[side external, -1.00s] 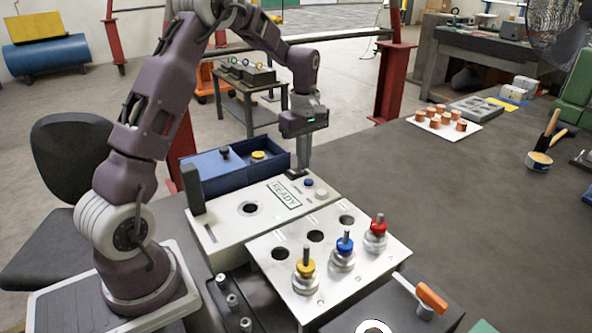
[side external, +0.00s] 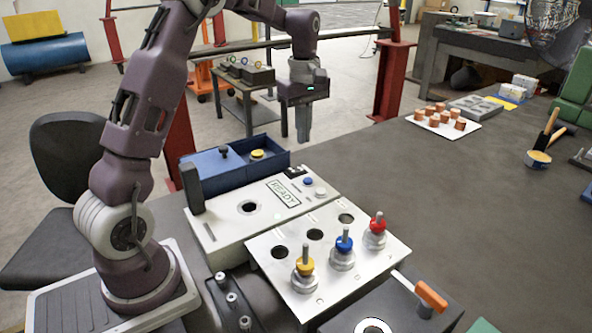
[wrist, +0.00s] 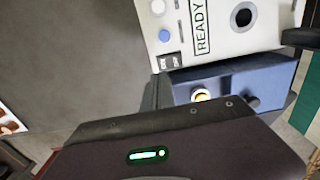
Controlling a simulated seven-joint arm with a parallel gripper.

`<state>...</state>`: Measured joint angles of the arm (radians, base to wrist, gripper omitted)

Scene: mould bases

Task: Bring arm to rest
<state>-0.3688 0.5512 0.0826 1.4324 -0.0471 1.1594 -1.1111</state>
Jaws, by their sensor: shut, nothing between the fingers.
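My gripper (side external: 303,136) is shut and empty. In the side external view it hangs pointing down in the air above the back right of the white READY panel (side external: 225,226), near the right end of the blue tray (side external: 203,184). In the wrist view the shut fingers (wrist: 157,92) show beside the panel's edge and the blue tray (wrist: 240,80). They appear apart from everything below.
A white plate (side external: 262,248) with three holes carries yellow (side external: 305,267), blue (side external: 344,243) and red (side external: 376,222) knobbed pieces. Copper-coloured cylinders stand on a white sheet (side external: 432,128) at the back right. The grey table between is clear.

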